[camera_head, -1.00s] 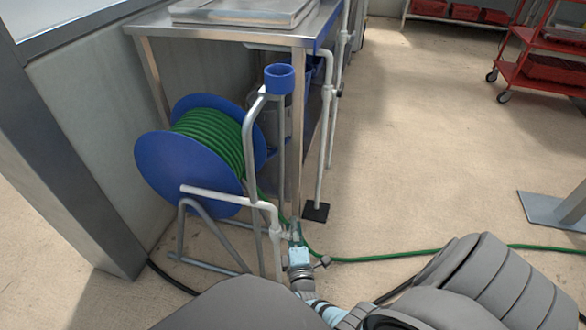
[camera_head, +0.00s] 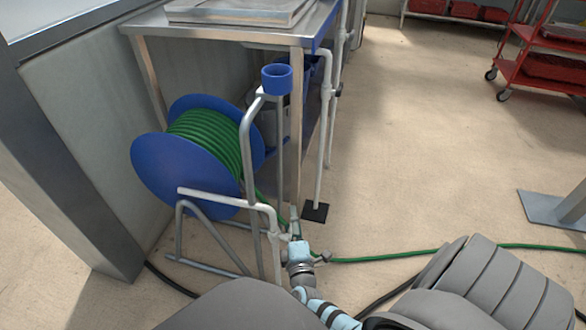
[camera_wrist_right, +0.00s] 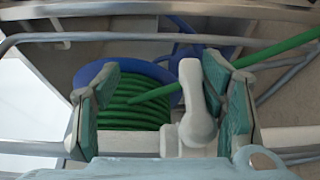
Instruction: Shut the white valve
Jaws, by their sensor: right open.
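The white valve's lever (camera_wrist_right: 194,110) stands upright in the right wrist view, on a pale horizontal pipe (camera_wrist_right: 125,143). My right gripper (camera_wrist_right: 162,100) is open, with one green-padded finger on each side of the lever. The lever is nearer the right finger; I cannot tell whether they touch. In the head view my right gripper (camera_head: 295,228) is at the lower end of the white pipe (camera_head: 225,195), beside the hose reel. There the gripper largely hides the valve. My left gripper is not in view.
The blue hose reel (camera_head: 160,180) with green hose (camera_head: 208,135) stands just left of my right gripper. A steel table (camera_head: 215,30) is behind it. The hose runs right across the floor. A red cart (camera_head: 545,75) is far right; the floor between is mostly clear.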

